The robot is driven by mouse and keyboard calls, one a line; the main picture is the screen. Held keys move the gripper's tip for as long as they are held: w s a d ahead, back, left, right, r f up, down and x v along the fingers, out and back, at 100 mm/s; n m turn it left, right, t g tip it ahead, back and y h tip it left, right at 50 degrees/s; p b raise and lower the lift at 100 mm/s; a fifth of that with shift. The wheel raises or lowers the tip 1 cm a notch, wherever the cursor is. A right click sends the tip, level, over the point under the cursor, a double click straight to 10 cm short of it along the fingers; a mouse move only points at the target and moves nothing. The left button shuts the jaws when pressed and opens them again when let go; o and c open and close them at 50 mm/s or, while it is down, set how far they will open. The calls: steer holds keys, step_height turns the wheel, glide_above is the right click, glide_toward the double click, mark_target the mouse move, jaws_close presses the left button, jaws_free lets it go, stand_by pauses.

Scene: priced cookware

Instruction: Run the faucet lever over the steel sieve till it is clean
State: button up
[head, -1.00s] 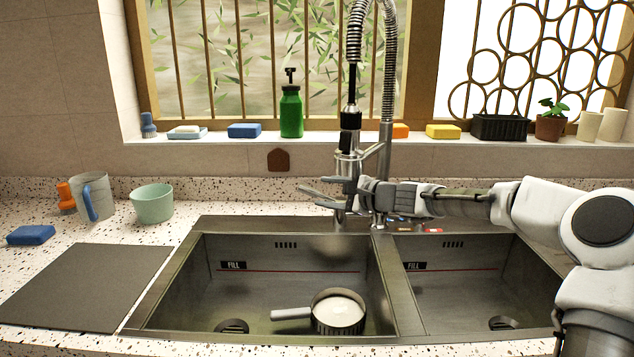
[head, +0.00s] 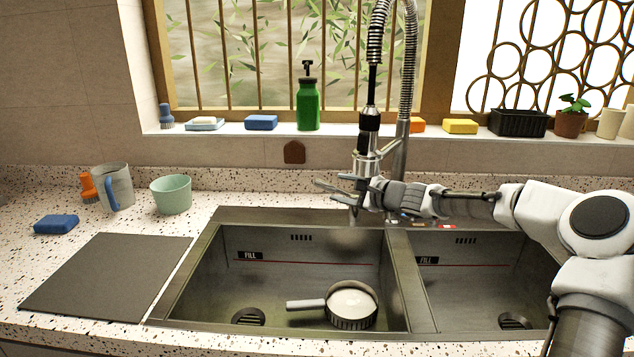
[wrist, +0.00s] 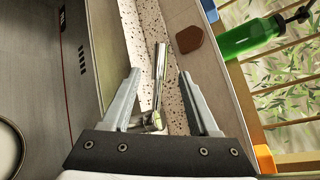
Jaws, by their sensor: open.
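The steel sieve (head: 351,318), a round dark-sided pan shape with a pale handle and a whitish inside, sits in the left sink basin. Part of its rim shows at the left edge of the wrist view (wrist: 8,150). The tall spring faucet (head: 369,135) stands behind the sink. Its slim metal lever (wrist: 161,75) shows between the two fingers in the wrist view. My gripper (head: 325,189) is open at the faucet, above the back of the left basin; it also shows in the wrist view (wrist: 158,76). Contact with the lever cannot be told. No water stream is visible.
The divider (head: 409,290) separates the left basin from the empty right one. A green bottle (head: 308,107) and sponges line the sill. A grey mug (head: 115,188), a mint bowl (head: 171,195) and a dark mat (head: 108,278) are on the left counter.

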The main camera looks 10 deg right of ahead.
mark_target(325, 183)
steer(key=p+x, duration=0.1)
steer(key=x, duration=0.2)
steer(key=p+x, duration=0.2)
steer(key=x, duration=0.1)
steer(key=p+x, duration=0.2)
steer(key=x, duration=0.1)
steer(key=shift+w+a+r, duration=0.2)
steer(key=shift+w, duration=0.2)
steer(key=shift+w+a+f+p, duration=0.4)
steer(key=shift+w, duration=0.25)
jaws_close()
